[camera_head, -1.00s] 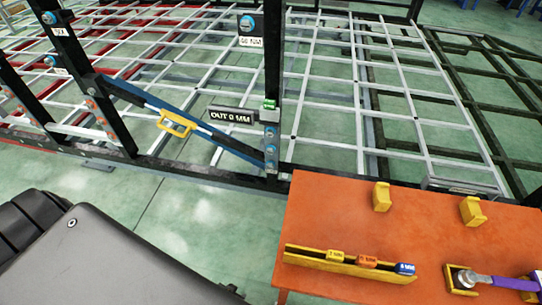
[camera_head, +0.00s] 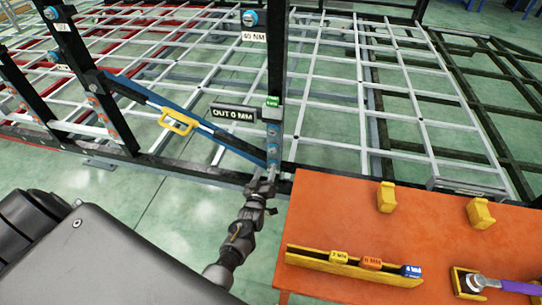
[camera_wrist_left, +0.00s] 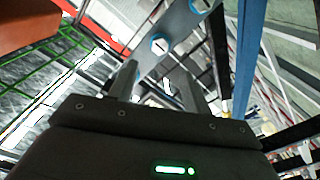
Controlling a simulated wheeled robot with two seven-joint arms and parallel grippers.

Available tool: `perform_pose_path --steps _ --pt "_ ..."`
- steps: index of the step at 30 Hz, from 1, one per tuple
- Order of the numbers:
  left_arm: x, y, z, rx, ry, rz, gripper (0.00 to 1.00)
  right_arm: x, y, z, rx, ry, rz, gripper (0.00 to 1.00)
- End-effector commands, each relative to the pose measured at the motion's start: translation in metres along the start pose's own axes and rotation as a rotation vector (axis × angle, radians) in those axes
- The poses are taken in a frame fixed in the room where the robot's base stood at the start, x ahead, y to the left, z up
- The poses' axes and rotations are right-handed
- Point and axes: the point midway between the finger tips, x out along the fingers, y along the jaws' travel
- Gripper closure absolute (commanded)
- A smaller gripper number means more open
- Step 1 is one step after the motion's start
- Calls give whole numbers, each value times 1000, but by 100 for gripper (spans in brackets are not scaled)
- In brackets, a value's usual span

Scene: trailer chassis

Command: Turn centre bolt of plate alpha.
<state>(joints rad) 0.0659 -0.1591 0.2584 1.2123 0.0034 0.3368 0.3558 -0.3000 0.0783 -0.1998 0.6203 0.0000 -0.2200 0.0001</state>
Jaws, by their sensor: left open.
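A narrow grey plate with several blue-ringed bolts (camera_head: 272,138) is on the lower part of the black upright post, under a small green tag (camera_head: 272,101) too small to read surely. My left gripper (camera_head: 263,184) is just below this plate, near the foot of the post. In the left wrist view the grey plate runs diagonally ahead of my open left gripper (camera_wrist_left: 160,78). One bolt (camera_wrist_left: 158,44) shows beyond and between the fingers, another (camera_wrist_left: 199,5) higher up. The jaws hold nothing; contact with the plate cannot be told. My right gripper is not in view.
A blue diagonal bar with a yellow handle (camera_head: 178,123) and an "OUT 0 MM" sign (camera_head: 233,113) is left of the post. An orange table (camera_head: 335,215) stands right, with a yellow rack of marked pieces (camera_head: 345,264) and a purple-handled tool (camera_head: 515,287).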

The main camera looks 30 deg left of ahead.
Motion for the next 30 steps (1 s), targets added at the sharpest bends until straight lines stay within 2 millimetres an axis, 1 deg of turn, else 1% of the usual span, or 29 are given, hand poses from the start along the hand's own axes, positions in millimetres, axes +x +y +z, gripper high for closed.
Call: perform_pose_path --steps 1,9,12,15,21,28,29,30 --pt "9 -2 2 0 3 2 51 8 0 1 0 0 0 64" --pt "59 -3 5 1 2 1 51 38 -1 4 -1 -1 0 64" --pt "75 -3 4 2 2 1 51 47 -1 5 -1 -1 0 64" --pt "87 -2 4 2 0 0 51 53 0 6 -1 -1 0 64" --pt "97 -1 1 2 -1 0 51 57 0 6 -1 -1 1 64" --pt "97 0 1 2 -1 0 51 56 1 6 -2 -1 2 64" --pt "97 0 1 2 -1 0 52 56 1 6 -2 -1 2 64" --pt "97 0 1 2 -2 0 57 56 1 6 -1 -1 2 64"
